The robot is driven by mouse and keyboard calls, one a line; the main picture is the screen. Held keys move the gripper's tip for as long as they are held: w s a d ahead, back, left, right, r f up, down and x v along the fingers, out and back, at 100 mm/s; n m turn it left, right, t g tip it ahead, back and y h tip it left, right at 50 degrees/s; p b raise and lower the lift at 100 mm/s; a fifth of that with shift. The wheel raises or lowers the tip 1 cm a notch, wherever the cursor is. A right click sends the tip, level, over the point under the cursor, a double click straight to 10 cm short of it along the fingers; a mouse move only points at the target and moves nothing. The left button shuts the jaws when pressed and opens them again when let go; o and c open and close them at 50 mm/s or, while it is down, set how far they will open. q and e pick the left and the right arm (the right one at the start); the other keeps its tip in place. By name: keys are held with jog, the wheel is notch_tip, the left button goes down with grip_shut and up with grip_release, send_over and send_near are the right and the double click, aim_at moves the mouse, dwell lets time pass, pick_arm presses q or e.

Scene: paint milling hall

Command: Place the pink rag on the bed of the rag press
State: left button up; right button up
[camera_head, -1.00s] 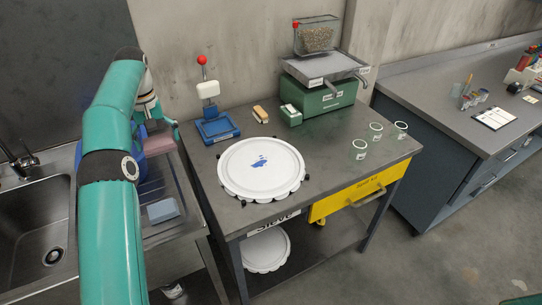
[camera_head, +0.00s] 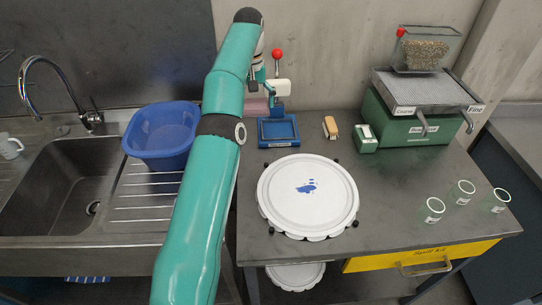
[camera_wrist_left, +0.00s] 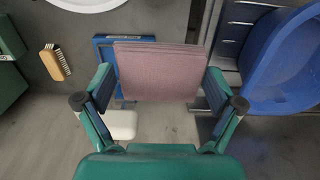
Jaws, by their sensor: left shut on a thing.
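My left gripper (camera_head: 263,88) is shut on the pink rag (camera_head: 256,107), which is folded flat. In the left wrist view the rag (camera_wrist_left: 158,72) spans between the two fingers of the gripper (camera_wrist_left: 160,90). The rag press has a blue bed (camera_head: 278,132), a white pressing block (camera_head: 280,87) and a red-knobbed lever (camera_head: 277,54). In the head view the rag is just left of and behind the bed, partly hidden by my arm. In the left wrist view the rag overlaps part of the blue bed (camera_wrist_left: 104,42); I cannot tell whether they touch. My right gripper is out of view.
A blue basin (camera_head: 162,130) stands by the sink at left. A white round lid (camera_head: 307,196) lies in front of the press. Several glass jars stand farther right.

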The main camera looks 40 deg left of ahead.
pick_arm(q)
notch_tip(320, 180, down, 7)
jog(key=b, duration=0.4)
send_over(256, 156)
notch_tip(256, 156, down, 7)
jog(key=shift+d+r, duration=0.1)
jog(key=shift+f, duration=2.7)
jog(key=o, duration=0.7)
jog(key=shift+f, duration=0.1)
